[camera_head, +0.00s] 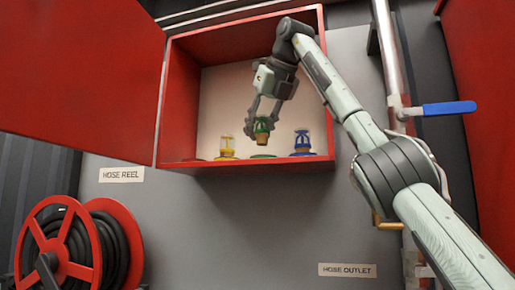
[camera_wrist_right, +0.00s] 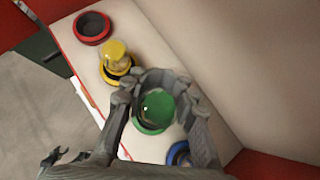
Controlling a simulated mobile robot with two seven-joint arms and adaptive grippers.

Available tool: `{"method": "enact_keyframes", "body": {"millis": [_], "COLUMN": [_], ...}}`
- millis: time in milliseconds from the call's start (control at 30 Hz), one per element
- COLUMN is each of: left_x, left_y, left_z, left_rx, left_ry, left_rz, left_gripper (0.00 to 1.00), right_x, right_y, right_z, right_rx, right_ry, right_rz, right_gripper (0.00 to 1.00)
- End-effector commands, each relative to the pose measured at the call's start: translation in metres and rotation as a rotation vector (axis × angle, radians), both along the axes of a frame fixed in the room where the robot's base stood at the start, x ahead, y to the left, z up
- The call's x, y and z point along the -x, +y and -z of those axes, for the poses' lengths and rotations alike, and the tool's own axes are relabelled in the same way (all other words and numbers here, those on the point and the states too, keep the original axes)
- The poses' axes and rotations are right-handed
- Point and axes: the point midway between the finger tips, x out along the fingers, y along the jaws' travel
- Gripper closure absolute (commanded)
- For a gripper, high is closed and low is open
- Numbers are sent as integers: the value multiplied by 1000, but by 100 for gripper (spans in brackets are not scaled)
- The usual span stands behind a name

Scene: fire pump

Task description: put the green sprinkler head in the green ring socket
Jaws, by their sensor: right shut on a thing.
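The green sprinkler head (camera_head: 261,129) is in my right gripper (camera_head: 263,117), inside the open red cabinet. The gripper's fingers are shut on it from both sides. The green ring socket (camera_head: 263,156) lies on the cabinet floor below it, with a small gap between them in the head view. In the right wrist view the green head (camera_wrist_right: 158,105) covers much of the green ring (camera_wrist_right: 148,128). My left gripper is not in view.
A yellow sprinkler head (camera_head: 226,146) stands in a yellow ring to the left. A blue one (camera_head: 302,141) stands in a blue ring to the right. An empty red ring (camera_wrist_right: 92,27) lies beyond the yellow. Red cabinet walls (camera_head: 179,105) enclose the space.

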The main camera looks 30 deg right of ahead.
Motion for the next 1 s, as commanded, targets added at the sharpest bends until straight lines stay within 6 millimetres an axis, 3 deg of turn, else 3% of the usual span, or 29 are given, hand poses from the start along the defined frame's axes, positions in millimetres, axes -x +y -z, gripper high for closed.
{"method": "enact_keyframes", "body": {"millis": [333, 800, 833, 900, 1000], "left_x": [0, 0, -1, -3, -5], "left_y": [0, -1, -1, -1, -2], "left_z": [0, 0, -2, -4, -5], "left_rx": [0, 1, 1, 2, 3], "left_ry": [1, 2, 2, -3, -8], "left_rz": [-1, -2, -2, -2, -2], "left_gripper": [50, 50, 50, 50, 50], "right_x": [-1, -2, -2, -2, -2], "right_y": [-2, -3, -3, -3, -3], "right_z": [34, 39, 39, 39, 39], "right_rx": [0, 1, 1, 1, 1], "right_ry": [1, -1, 0, 0, 0], "right_rz": [0, 1, 1, 1, 1], "right_gripper": [100, 100, 75, 66, 64]}}
